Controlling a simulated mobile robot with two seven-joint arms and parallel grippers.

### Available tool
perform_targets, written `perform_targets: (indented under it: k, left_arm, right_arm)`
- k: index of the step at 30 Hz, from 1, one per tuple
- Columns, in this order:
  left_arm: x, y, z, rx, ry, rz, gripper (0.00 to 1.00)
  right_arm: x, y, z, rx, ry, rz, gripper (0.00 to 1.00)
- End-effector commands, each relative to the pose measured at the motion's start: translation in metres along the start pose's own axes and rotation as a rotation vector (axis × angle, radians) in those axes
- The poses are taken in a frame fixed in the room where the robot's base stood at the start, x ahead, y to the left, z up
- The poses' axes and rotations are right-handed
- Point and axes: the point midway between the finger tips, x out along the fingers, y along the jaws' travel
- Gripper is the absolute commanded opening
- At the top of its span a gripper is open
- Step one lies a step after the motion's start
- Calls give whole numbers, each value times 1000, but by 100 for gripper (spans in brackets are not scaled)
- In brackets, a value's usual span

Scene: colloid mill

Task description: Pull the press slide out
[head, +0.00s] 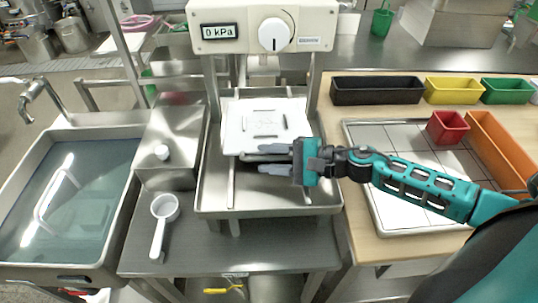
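The press (264,27) stands at the back centre, with a "0 kPa" display and a white knob. Below its head, a white slide plate (240,125) with dark marks on top lies over a metal tray (270,206). My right gripper (262,162) reaches in from the right at the plate's front edge, its fingers pointing left. The fingers look apart, one above the other, around or beside a dark bar at the plate's front. Whether they grip it is unclear. My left gripper is out of view.
A water-filled sink (75,195) is at left. A white scoop (160,222) lies on the metal bench. At right are a tiled tray (395,215), a red bin (447,127), an orange bin (503,145) and a black bin (377,90). The bench in front of the press is clear.

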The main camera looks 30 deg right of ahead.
Motion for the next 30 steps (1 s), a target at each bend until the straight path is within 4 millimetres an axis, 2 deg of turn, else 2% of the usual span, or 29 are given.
perform_targets:
  k: [12,24,30]
  left_arm:
    - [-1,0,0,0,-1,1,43]
    - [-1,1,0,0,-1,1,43]
    - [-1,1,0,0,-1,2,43]
  right_arm:
    - [6,0,0,0,0,0,37]
    - [5,0,0,0,0,0,0]
    - [5,0,0,0,0,0,0]
